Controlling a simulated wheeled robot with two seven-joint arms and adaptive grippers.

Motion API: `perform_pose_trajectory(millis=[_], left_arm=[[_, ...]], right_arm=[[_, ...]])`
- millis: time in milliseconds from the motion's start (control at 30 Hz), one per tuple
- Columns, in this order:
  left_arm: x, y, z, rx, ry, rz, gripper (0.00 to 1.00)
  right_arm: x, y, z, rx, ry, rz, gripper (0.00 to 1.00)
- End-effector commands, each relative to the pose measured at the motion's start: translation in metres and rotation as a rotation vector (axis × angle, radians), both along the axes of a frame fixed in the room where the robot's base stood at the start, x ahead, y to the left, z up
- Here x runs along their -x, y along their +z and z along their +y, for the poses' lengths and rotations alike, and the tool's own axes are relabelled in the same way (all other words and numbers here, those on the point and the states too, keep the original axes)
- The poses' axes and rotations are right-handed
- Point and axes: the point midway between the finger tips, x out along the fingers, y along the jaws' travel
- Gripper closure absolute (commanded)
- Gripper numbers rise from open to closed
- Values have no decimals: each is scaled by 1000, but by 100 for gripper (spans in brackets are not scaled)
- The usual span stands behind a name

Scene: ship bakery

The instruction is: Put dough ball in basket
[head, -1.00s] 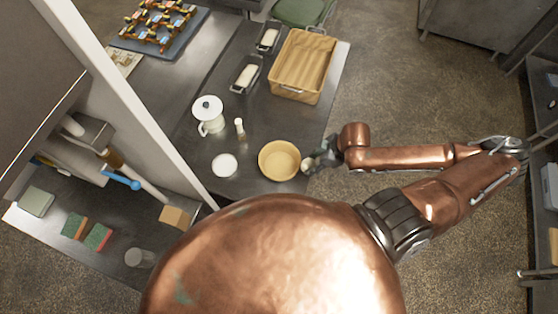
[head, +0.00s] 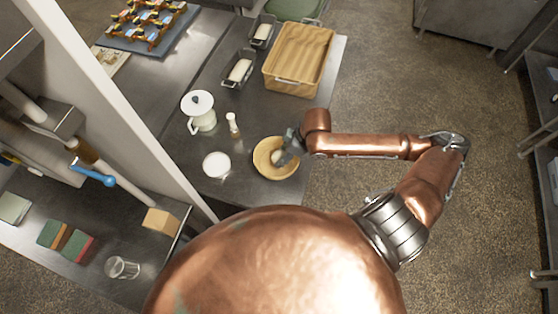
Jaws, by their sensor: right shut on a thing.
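A round, shallow, tan basket (head: 262,168) sits on the dark metal counter near its front right edge. My right gripper (head: 281,154) reaches in from the right over the basket. It is shut on a small pale dough ball (head: 277,158), which is partly hidden by the fingers. The ball shows over the inside of the basket; I cannot tell whether it touches the bottom. The gripper covers the basket's right rim in part. My left gripper is not in view.
Left of the basket are a white round dish (head: 216,165), a small shaker (head: 233,125) and a white lidded jug (head: 199,111). Behind stand a rectangular wooden crate (head: 299,60) and loaf tins (head: 240,69). A white post (head: 120,120) crosses the left side.

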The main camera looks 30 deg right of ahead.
Motion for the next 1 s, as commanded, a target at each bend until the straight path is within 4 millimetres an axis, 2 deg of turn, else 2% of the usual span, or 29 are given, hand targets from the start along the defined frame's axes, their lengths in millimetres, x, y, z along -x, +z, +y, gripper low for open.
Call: perform_pose_trajectory(millis=[267, 500, 867, 900, 1000], left_arm=[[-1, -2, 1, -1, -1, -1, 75], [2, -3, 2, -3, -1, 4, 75], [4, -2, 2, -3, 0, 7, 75], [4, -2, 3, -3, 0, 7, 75], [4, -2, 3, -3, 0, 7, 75]], right_arm=[[-13, -16, 6, 0, 1, -1, 83], [-13, -47, 7, 0, 1, 1, 83], [-13, -51, 6, 1, 1, -1, 83], [-13, -51, 6, 1, 1, -1, 54], [-13, -51, 6, 1, 1, -1, 47]])
